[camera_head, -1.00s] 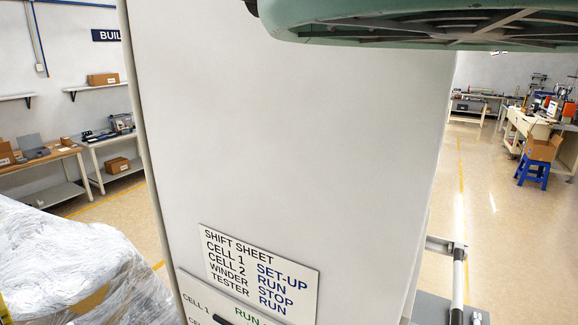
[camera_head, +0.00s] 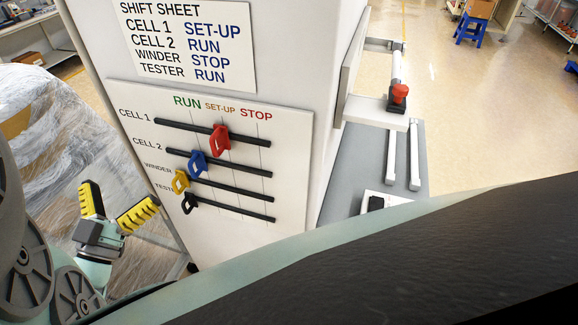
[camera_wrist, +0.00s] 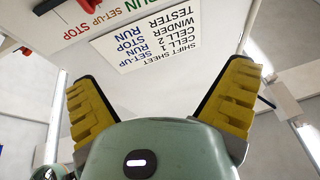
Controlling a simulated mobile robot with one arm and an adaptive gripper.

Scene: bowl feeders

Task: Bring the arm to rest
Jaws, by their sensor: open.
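My gripper (camera_head: 122,192) is open and empty at the lower left of the head view, left of the slider panel (camera_head: 290,150) and apart from it. Its yellow-padded fingers are spread. In the wrist view the open fingers (camera_wrist: 160,78) frame the shift sheet (camera_wrist: 150,42), which appears upside down. In the head view the red handle (camera_head: 219,138) is at SET-UP on the CELL 1 track. The blue handle (camera_head: 197,163) is toward the RUN side of CELL 2. The yellow handle (camera_head: 180,181) and black handle (camera_head: 189,203) are near the left ends of their tracks.
The white cabinet (camera_head: 335,30) stands close in front. A plastic-wrapped load (camera_head: 50,140) is behind my gripper. Open floor (camera_head: 480,120) lies at right.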

